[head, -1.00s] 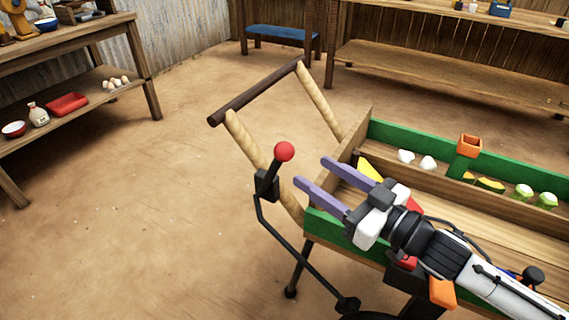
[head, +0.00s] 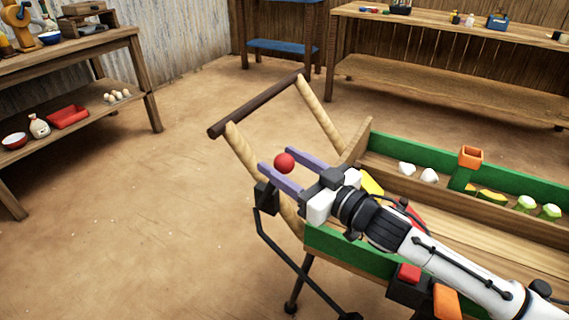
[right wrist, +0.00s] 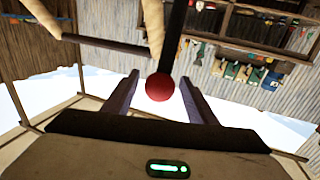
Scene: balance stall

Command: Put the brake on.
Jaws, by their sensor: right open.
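The brake lever's red ball knob (head: 284,163) stands at the left side of the cart, with its black bracket (head: 266,197) and bent black rod (head: 290,258) below. My right gripper (head: 283,158) is open, its two purple fingers on either side of the knob. In the right wrist view the red knob (right wrist: 159,87) shows between the finger tips, on its black lever (right wrist: 175,35). I cannot tell whether either finger touches it. The cart's green side board (head: 345,250) lies under my right arm. My left gripper is not in view.
The cart's dark handle bar (head: 258,104) and pale shafts (head: 320,108) rise just beyond the knob. A wooden shelf (head: 120,75) stands at the left. The dirt floor between is clear.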

